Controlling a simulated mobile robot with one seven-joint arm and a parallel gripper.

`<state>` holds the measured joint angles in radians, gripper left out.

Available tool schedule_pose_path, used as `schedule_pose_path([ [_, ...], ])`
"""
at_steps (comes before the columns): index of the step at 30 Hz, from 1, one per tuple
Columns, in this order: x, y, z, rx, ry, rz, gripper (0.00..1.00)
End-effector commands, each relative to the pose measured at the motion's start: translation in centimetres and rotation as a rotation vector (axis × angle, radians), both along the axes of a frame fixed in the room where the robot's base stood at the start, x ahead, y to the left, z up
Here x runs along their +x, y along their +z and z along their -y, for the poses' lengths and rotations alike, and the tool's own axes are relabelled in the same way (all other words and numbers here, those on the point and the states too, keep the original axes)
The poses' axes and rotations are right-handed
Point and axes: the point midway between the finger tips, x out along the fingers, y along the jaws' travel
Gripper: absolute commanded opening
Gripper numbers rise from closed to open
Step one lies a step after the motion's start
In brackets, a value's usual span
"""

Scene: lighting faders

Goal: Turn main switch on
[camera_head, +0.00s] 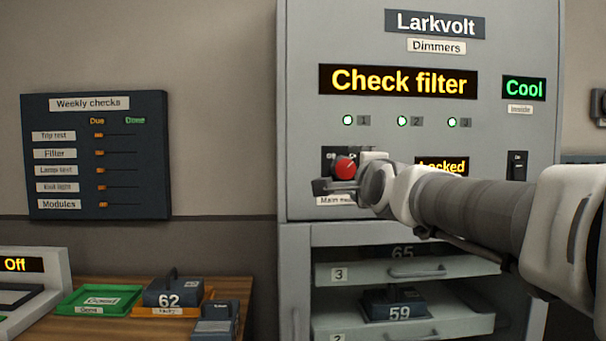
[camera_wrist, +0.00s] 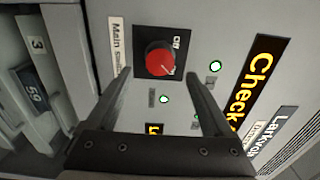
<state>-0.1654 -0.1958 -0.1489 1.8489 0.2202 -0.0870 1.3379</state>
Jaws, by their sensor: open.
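The main switch is a red round knob (camera_head: 345,167) on a black plate, on the front of the grey Larkvolt dimmer cabinet (camera_head: 300,120). In the wrist view the red knob (camera_wrist: 160,59) shows ahead of the fingers, with a white pointer mark near its rim and a "Main switch" label (camera_wrist: 116,45) beside the plate. My gripper (camera_head: 322,187) is in front of the cabinet by the knob and partly covers the plate and label. In the wrist view my gripper (camera_wrist: 158,85) has its two fingers wide apart with nothing between them.
The display (camera_head: 398,81) reads "Check filter"; a smaller one (camera_head: 524,88) reads "Cool". A "Locked" display (camera_head: 455,166) is partly behind my arm. Below are open drawers (camera_head: 340,274) with module 59 (camera_head: 395,306). A weekly checks board (camera_head: 95,155) hangs left, above a table with trays (camera_head: 75,304).

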Motion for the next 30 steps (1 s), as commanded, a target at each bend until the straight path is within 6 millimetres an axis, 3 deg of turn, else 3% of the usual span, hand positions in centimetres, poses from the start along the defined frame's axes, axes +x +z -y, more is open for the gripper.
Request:
schedule_pose_path([
  [6,-4.3,0.2,0.0,0.001,-0.001,0.003,0.85],
  [18,-10.9,0.1,0.0,0.001,0.000,0.003,0.85],
  [24,-12.6,0.0,0.0,0.000,0.000,0.001,0.85],
  [30,-13.0,-0.1,0.0,0.000,0.000,0.000,0.85],
])
